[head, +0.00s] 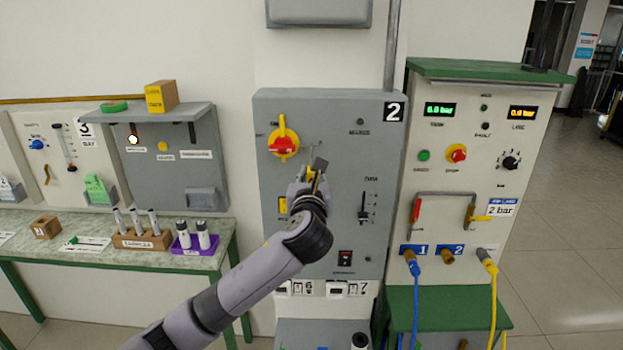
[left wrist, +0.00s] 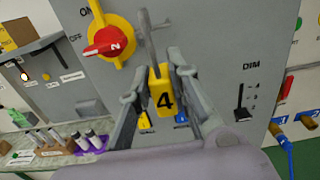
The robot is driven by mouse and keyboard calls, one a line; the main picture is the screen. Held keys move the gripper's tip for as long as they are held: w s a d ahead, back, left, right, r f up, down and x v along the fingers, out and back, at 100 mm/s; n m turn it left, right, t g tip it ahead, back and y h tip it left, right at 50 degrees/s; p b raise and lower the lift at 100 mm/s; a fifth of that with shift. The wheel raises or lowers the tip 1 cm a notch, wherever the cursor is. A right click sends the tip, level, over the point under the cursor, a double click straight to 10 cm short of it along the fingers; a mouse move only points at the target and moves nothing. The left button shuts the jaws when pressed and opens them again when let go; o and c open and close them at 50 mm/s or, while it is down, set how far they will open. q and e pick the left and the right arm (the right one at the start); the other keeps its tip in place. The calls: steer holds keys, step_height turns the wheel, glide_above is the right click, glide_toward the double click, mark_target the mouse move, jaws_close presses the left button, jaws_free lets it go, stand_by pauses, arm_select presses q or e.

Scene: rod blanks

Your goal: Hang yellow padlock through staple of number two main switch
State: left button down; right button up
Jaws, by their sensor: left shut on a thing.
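The yellow padlock (left wrist: 162,92), marked 4, is upright between the fingers of my left gripper (left wrist: 158,84), which is shut on it. The gripper also shows in the head view (head: 313,178), in front of the grey number two panel (head: 330,240). The main switch (left wrist: 106,43) is a red knob on a yellow plate, up and left of the padlock; it also shows in the head view (head: 284,143). Grey metal (left wrist: 147,32) of the staple and shackle overlaps above the padlock body. I cannot tell whether the shackle passes through the staple. My right gripper is not in view.
A yellow piece (left wrist: 145,121) marked 1 and a blue piece (left wrist: 181,118) show behind the fingers. A DIM slider (left wrist: 242,103) is on the panel to the right. A green-topped cabinet (head: 470,130) stands right, a bench (head: 110,255) left.

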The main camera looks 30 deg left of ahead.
arm_select(q)
steer(key=shift+w+r, duration=0.1)
steer(key=shift+r, duration=0.05)
stand_by(0.3)
steer(key=f+x, duration=0.2)
steer(key=x, duration=0.5)
steer(key=shift+w+a+b, duration=0.3)
steer(key=shift+b, duration=0.05)
stand_by(0.3)
stand_by(0.3)
steer(key=c, duration=1.4)
jaws_free()
